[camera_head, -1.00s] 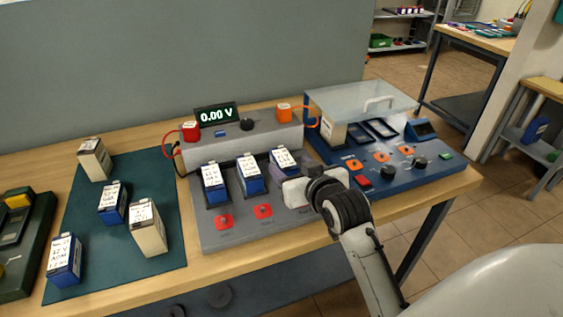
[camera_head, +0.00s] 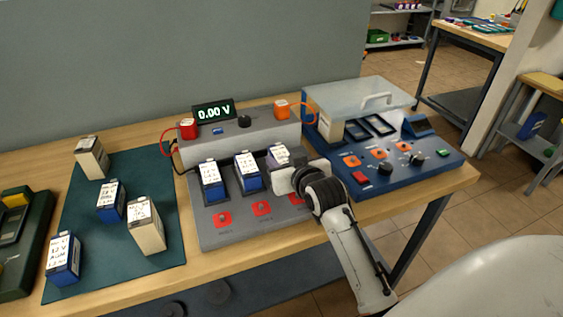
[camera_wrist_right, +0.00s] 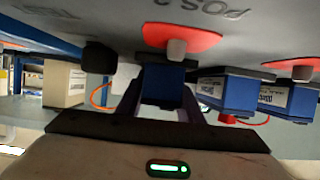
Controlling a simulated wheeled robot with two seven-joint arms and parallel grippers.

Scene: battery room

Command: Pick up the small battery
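A small blue battery with a white label (camera_head: 278,155) stands in the rightmost slot of the grey tester (camera_head: 240,219). My right gripper (camera_head: 283,176) is at its front, covering its lower part. In the right wrist view the blue battery (camera_wrist_right: 163,86) lies between the two fingers (camera_wrist_right: 163,103), which look spread; firm contact does not show. Two more blue batteries (camera_head: 211,181) and (camera_head: 248,172) stand in the other slots. A blue battery (camera_head: 110,201) and a larger one (camera_head: 63,259) are on the green mat (camera_head: 91,222). My left gripper is not in view.
Two cream batteries (camera_head: 91,158) and (camera_head: 147,226) stand on the mat. Behind the slots is a meter display reading 0.00 V (camera_head: 213,113). A blue station with a clear lid (camera_head: 357,95) stands at right.

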